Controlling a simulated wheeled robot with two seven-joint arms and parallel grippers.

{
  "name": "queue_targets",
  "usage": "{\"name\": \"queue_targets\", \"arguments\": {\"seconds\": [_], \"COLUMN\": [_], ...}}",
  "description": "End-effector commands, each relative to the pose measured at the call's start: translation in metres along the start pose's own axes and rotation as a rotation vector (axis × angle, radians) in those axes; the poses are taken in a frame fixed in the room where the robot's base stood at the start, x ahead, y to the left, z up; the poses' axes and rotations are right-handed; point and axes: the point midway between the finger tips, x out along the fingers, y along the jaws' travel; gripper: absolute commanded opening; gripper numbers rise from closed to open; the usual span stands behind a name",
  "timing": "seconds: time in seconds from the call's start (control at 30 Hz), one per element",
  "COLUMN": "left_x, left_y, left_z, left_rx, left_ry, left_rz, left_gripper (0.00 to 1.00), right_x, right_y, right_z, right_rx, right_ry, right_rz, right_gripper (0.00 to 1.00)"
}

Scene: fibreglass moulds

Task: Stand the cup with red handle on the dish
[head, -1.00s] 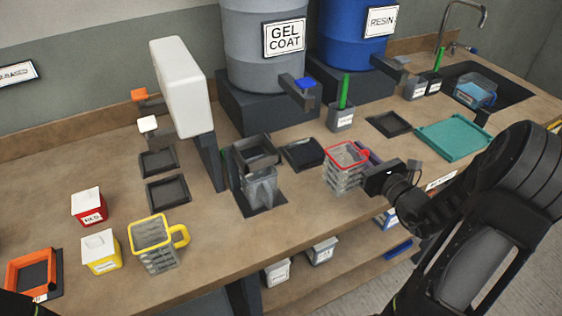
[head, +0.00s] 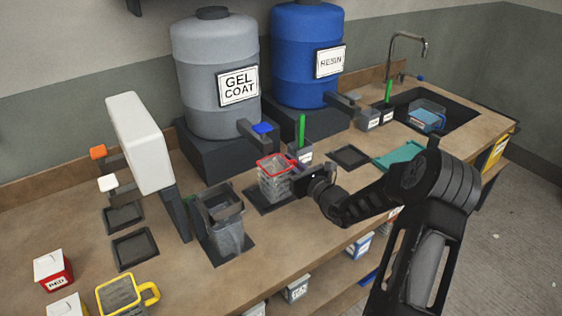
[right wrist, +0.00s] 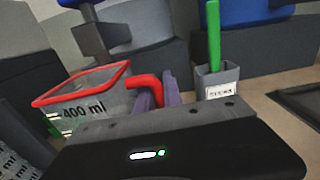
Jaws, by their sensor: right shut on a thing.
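The clear cup with red rim and handle (head: 274,184) is upright at a dark square dish (head: 260,206) below the gel coat tap. The cup covers much of that dish; I cannot tell whether its base touches it. My right gripper (head: 296,175) comes from the right and is shut on the red handle. In the right wrist view the cup (right wrist: 90,103) shows a 400 ml mark, and its handle (right wrist: 146,80) runs to the fingers (right wrist: 160,97). My left gripper is not in view.
A grey pot with a green stick (head: 301,152) stands close behind. Another dark dish (head: 348,156) lies to the right. The gel coat tap (head: 258,130) hangs above. A yellow-handled cup (head: 122,296) stands front left.

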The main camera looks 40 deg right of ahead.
Motion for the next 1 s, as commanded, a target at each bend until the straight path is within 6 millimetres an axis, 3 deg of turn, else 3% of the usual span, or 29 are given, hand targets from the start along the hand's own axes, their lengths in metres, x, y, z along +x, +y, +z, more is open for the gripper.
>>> {"name": "queue_targets", "arguments": {"seconds": [0.1, 0.2, 0.5, 0.63, 0.83, 1.0], "left_x": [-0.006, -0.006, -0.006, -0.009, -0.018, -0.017], "left_y": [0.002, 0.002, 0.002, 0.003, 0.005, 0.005], "left_z": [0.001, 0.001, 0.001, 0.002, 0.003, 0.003], "left_rx": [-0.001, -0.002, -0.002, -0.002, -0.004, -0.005], "left_ry": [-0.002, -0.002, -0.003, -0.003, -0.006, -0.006], "left_rz": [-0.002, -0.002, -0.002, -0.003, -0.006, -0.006], "left_gripper": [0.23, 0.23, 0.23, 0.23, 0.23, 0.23], "right_x": [0.021, 0.029, 0.030, 0.039, 0.038, 0.038], "right_y": [0.000, 0.000, 0.000, 0.000, 0.000, 0.000], "right_z": [0.002, 0.001, 0.000, 0.001, -0.029, -0.035], "right_rx": [0.000, -0.001, -0.001, 0.000, 0.004, -0.001], "right_ry": [-0.002, -0.001, -0.001, -0.002, 0.001, -0.001], "right_rz": [0.000, 0.000, 0.000, 0.000, -0.001, 0.000], "right_gripper": [0.00, 0.00, 0.00, 0.00, 0.00, 0.00]}}
